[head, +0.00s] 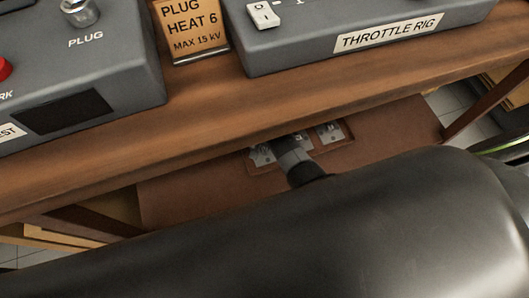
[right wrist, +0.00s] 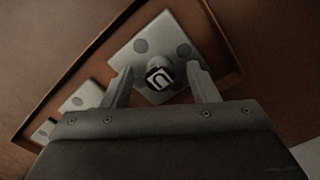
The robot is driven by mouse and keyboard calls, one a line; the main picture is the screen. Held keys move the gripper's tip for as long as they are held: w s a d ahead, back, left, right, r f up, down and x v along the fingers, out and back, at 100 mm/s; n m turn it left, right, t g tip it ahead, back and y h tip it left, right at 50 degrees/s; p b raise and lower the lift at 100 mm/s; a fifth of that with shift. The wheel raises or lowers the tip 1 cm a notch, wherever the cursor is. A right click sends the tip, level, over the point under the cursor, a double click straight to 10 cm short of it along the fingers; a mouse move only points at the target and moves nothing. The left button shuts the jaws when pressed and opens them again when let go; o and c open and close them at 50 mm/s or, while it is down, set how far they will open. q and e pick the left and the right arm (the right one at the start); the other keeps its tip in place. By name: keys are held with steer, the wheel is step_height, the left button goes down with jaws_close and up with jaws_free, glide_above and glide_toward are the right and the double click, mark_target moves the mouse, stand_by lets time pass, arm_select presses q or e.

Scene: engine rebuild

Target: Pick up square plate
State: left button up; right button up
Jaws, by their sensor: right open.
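A light grey square plate (right wrist: 140,49) lies in a shallow brown tray (right wrist: 226,42). It has round dark spots and a raised knob (right wrist: 159,73) with a dark, marked top. In the right wrist view my right gripper (right wrist: 160,70) is open, with one finger on each side of the knob. I cannot tell whether the fingers touch it. Smaller grey plates (right wrist: 82,97) lie to the left in the same tray. In the head view my right gripper (head: 288,148) reaches down over the tray, hiding its middle; plates (head: 330,132) show on both sides. My left gripper is not in view.
The tray lies on a brown lower surface (head: 400,128) beneath the front edge of a wooden bench (head: 210,120). On the bench stand a grey throttle rig (head: 300,45), a plug tester box (head: 130,60) and a "PLUG HEAT 6" sign (head: 192,28). The bench edge is close to my right arm.

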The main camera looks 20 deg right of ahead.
steer(key=shift+f, duration=0.15)
steer(key=c, duration=1.1)
steer(key=shift+c, duration=0.2)
